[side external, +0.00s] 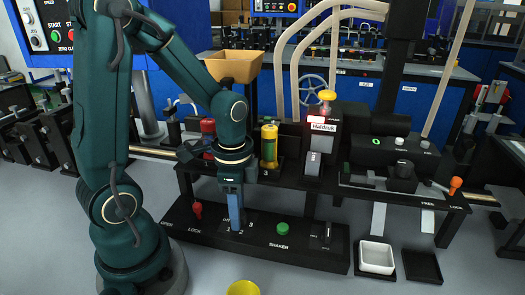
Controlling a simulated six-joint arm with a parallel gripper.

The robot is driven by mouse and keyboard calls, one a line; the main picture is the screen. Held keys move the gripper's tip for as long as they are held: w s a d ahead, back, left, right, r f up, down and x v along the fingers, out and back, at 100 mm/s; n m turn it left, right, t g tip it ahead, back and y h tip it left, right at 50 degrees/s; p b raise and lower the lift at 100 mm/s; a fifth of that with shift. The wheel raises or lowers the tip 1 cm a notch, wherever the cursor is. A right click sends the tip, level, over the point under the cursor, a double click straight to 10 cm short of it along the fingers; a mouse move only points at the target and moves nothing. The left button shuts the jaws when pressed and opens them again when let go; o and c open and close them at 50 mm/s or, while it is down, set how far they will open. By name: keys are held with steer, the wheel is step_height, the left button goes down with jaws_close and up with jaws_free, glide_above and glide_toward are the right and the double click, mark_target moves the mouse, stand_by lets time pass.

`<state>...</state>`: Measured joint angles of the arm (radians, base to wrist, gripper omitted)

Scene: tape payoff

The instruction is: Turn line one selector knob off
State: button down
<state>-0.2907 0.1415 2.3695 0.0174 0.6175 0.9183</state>
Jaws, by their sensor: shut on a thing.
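My dark green arm reaches down to a black control panel (300,253) at the front of the bench. My gripper (236,222) points straight down, its blue fingers shut on the selector knob at the panel. The fingers hide nearly all of the knob, so its pointer direction cannot be told. White markings around it are partly covered; "OF" shows at the upper left and "3" at the right.
On the panel, a red knob (197,208) marked OPEN and LOCK stands left of my gripper. A green SHAKER button (283,229) and a small switch (327,237) are to the right. A white tray (377,257) and a yellow round object (243,288) are on the floor.

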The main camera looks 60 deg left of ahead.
steer(key=c, duration=0.5)
jaws_free()
steer(key=shift+r, duration=2.55)
